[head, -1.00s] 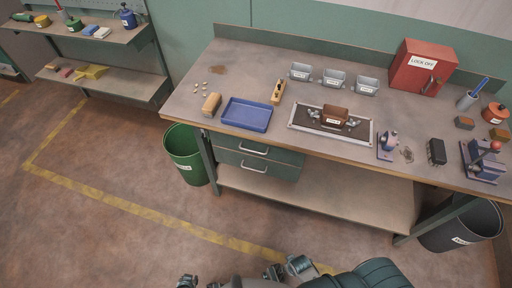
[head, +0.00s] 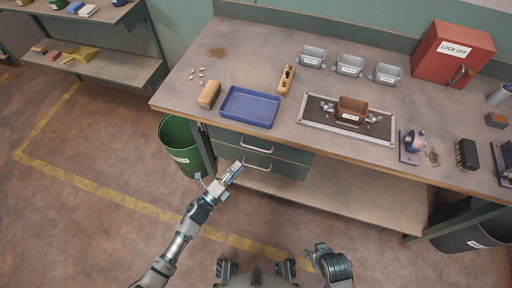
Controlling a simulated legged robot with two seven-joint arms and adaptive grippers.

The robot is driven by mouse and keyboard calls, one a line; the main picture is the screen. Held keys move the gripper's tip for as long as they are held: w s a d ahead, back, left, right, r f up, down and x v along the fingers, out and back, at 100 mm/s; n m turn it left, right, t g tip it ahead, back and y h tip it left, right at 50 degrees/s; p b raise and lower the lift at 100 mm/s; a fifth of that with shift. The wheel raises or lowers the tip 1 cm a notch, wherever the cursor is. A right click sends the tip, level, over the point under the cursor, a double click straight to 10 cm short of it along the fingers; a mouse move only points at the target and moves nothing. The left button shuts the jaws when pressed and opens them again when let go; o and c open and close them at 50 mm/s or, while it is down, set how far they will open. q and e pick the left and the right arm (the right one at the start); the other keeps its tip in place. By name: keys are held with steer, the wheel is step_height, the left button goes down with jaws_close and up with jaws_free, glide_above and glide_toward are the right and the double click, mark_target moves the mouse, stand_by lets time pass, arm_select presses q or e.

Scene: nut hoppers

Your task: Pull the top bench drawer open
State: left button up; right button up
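The top drawer (head: 226,134) is a dark green front under the left part of the bench top, with a pale bar handle (head: 256,149). It looks shut, flush with the drawer below. The lower drawer (head: 285,168) has a similar handle (head: 258,167) and also looks shut. My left gripper (head: 232,170) is in front of the drawer unit, left of the handles in the picture. It appears apart from both handles and holds nothing that I can see. Its finger opening is too small to judge. Part of my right arm shows at the bottom, but no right gripper is clear.
The bench top (head: 195,107) overhangs the drawers. A green bin (head: 178,145) stands left of the drawer unit, close to my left gripper. A lower shelf (head: 340,200) runs right of the drawers. A blue tray (head: 250,107) lies above them. The floor in front is clear.

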mark_target(255, 148)
arm_select(q)
steer(key=x, duration=1)
steer(key=shift+f+b, duration=0.1)
steer(key=shift+b, duration=0.25)
steer(key=shift+w+d, duration=0.25)
arm_select(e)
steer(key=w, duration=0.1)
steer(key=w+t, duration=0.1)
steer(key=w, duration=0.1)
steer(key=shift+a+t, duration=0.3)
steer(key=shift+a, duration=0.05)
arm_select(q)
jaws_close()
arm_select(e)
steer(key=shift+s, duration=0.1)
